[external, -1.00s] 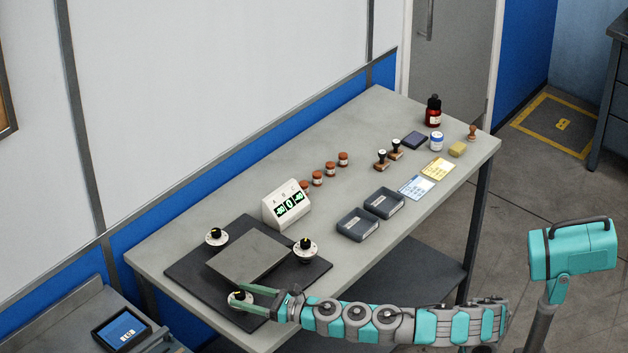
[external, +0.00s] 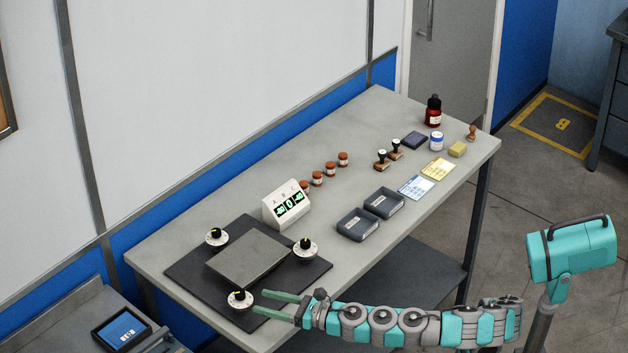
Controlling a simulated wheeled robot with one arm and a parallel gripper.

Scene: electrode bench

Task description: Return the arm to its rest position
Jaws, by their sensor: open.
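My gripper (external: 277,306) is open and empty, with its two green fingers parallel and pointing left. It is over the front edge of the dark mat (external: 189,277), just right of the front dial (external: 240,300) and apart from it. My arm stretches from the gripper to the right along the table's front side. A back-left dial (external: 216,237) and a right dial (external: 305,249) stand at other corners of the grey plate (external: 249,259).
A white display box (external: 287,205) with green digits stands behind the plate. Two dark trays (external: 357,224), cards (external: 416,187), stamps (external: 381,160) and bottles (external: 433,111) stand farther right on the table (external: 346,130). Several brown-capped jars (external: 330,169) line its back.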

